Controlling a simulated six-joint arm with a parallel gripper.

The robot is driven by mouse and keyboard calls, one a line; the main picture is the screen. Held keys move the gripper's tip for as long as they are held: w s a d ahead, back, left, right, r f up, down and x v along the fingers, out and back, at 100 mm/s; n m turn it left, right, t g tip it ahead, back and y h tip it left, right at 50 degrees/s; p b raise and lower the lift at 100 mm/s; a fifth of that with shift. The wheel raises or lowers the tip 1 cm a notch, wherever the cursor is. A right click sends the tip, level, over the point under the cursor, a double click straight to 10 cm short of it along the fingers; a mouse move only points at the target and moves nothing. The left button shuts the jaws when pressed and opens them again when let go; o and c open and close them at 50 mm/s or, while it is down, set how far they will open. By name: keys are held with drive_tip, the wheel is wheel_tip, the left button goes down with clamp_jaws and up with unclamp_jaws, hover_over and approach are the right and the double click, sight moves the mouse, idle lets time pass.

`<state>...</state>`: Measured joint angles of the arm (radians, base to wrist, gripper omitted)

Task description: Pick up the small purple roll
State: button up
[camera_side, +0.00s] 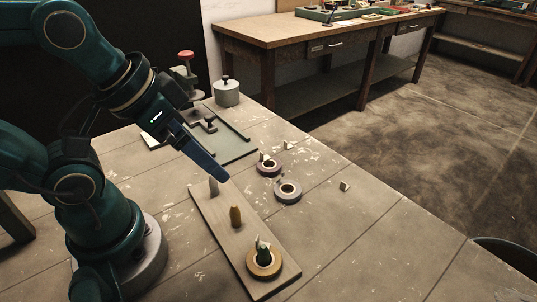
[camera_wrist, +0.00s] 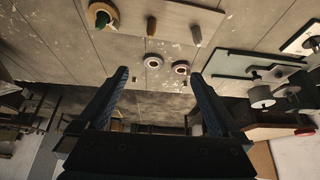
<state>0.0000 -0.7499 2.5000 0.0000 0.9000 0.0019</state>
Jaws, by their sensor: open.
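The small purple roll (camera_side: 269,173) lies flat on the table, beyond the peg board and near the grey plate. It also shows in the wrist view (camera_wrist: 180,73), right of a grey roll (camera_side: 289,199). The two rolls lie close together. My gripper (camera_side: 222,179) is open and empty, above the table near the far end of the board, left of the purple roll in the side view. In the wrist view its two blue fingers (camera_wrist: 160,77) are spread apart with nothing between them.
A wooden board (camera_side: 218,221) carries a grey peg, a yellowish peg (camera_side: 236,218) and a tan roll (camera_side: 263,271) around a green peg. A grey plate (camera_side: 236,149) with fittings lies behind. Small pale pieces (camera_side: 344,186) lie near the table edge.

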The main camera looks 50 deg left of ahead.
drive_tip(key=w+r+m, duration=0.4)
drive_tip(key=w+m, duration=0.1)
drive_tip(key=m, duration=0.1)
drive_tip(key=m+g, duration=0.5)
drive_tip(key=g, duration=0.1)
hover_over(269, 158)
drive_tip(key=s+d, duration=0.1)
drive_tip(key=f, duration=1.4)
drive_tip(key=shift+d+f, duration=0.1)
drive_tip(key=shift+d, duration=0.1)
drive_tip(key=shift+f, duration=2.65)
drive_tip(key=c, duration=1.3)
